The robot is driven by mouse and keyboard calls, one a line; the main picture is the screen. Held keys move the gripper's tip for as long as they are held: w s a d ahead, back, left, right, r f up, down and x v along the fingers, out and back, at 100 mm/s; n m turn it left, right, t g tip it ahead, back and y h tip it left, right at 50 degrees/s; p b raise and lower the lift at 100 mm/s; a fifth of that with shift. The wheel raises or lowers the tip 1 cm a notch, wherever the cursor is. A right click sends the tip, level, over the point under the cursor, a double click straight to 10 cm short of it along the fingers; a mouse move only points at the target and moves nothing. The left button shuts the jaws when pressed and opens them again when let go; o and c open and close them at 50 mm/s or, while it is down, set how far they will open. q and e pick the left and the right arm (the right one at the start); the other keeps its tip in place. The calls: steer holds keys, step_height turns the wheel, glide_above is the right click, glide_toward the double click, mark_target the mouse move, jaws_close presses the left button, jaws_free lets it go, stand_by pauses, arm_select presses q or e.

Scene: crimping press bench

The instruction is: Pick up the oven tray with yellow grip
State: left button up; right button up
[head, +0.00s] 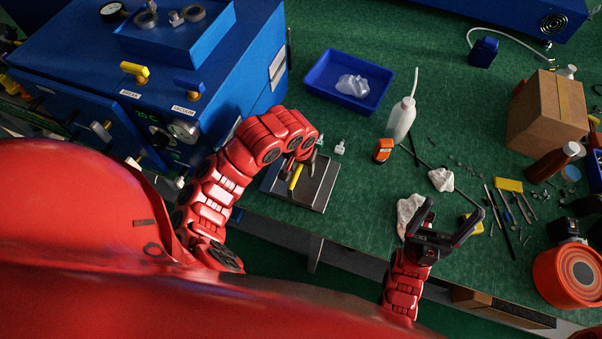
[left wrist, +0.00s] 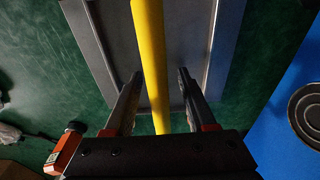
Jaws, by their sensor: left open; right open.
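The oven tray (head: 318,188) is a flat grey metal tray lying on the green bench top in front of the blue machine. Its yellow grip (head: 296,176) is a straight bar above the tray. In the left wrist view the yellow grip (left wrist: 150,60) runs between my left gripper's two fingers, with the grey tray (left wrist: 190,30) behind it. My left gripper (left wrist: 158,85) is open, a finger on each side of the grip, with gaps showing. In the head view my left gripper (head: 300,170) is partly hidden by its arm. My right gripper (head: 447,222) is open and empty near the bench's front edge.
The blue machine (head: 240,70) stands close to the left of the tray. A blue bin (head: 316,88), a white bottle (head: 401,120) and an orange device (head: 383,150) stand behind and right. Tools and a cardboard box (head: 548,112) crowd the right side.

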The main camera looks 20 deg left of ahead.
arm_select(q)
steer(key=shift+r, duration=0.1)
jaws_close()
stand_by(1.2)
